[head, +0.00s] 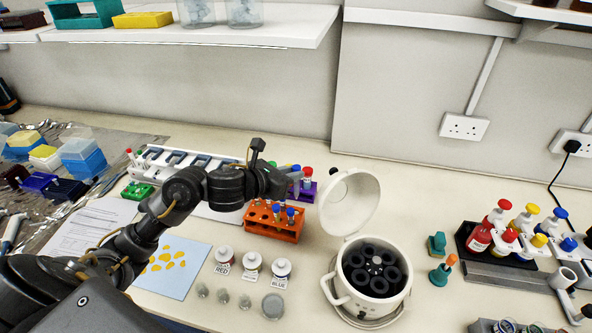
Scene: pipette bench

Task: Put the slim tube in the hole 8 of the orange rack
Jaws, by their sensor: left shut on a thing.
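My left gripper (293,182) is just above and behind the rack's right part, in front of the purple rack (309,194). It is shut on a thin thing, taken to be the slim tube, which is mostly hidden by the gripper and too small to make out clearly. My right gripper is not in view.
A white centrifuge (344,287) with its lid (349,203) raised stands right of the orange rack. Small labelled jars (252,262) stand in front of the rack. Bottles with coloured caps (480,238) stand at the right. A shelf (290,28) overhangs the back.

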